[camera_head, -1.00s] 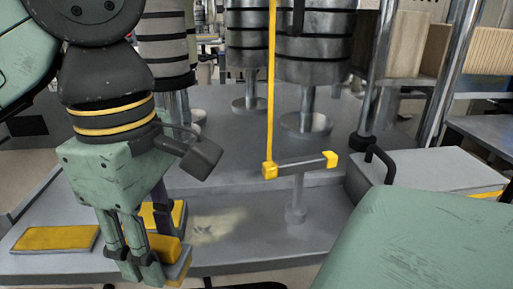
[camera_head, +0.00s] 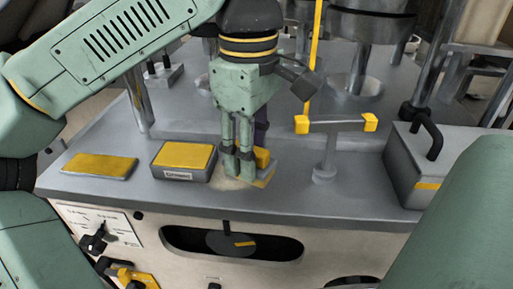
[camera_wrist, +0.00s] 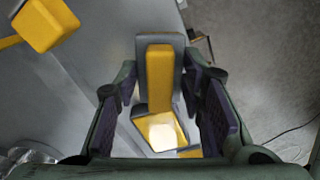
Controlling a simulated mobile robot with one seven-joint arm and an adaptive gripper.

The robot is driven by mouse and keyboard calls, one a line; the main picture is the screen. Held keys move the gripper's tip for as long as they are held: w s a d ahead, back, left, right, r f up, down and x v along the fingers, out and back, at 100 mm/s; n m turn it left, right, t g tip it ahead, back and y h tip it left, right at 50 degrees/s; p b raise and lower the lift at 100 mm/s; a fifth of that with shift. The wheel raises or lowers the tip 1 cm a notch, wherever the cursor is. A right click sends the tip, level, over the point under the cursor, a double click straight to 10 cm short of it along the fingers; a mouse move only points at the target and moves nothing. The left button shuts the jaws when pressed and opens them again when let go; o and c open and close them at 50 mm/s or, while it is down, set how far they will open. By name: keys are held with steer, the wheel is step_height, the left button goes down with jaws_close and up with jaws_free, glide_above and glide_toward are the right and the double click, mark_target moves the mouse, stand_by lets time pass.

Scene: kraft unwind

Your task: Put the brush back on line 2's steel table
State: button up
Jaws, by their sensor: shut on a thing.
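My gripper (camera_head: 238,172) points down over the front of a grey machine top (camera_head: 300,199) in the head view. It is shut on the brush (camera_head: 262,181), which has a yellow grip and a grey and yellow body. In the wrist view the brush (camera_wrist: 159,75) lies between the two fingers, with a pale bright patch on its near part. The fingers hide part of it in the head view. I cannot tell whether its underside touches the surface. A pale dusty patch (camera_head: 224,184) shows beside the fingers. I see no marking that identifies line 2's steel table.
Left of the gripper are a yellow-topped labelled box (camera_head: 184,155) and a flat yellow pad (camera_head: 100,165). Right stand a T-shaped post (camera_head: 329,150) with yellow ends and a grey handled box (camera_head: 402,165). Metal rollers (camera_head: 370,25) stand behind.

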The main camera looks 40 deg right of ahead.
mark_target(257, 156)
steer(key=shift+w+d+p, duration=0.15)
steer(key=shift+w+d, duration=0.25)
steer(key=shift+d, duration=0.3)
steer(key=shift+w+d+p, duration=0.15)
steer(key=shift+w+d, duration=0.25)
steer(key=shift+d, duration=0.25)
steer(key=shift+w+d+f+p, duration=0.15)
steer(key=shift+f+p, duration=0.2)
steer(key=shift+f, duration=1.55)
steer(key=shift+f, duration=0.15)
steer(key=o, duration=1)
step_height(257, 156, up, 12)
steer(key=shift+p, duration=0.35)
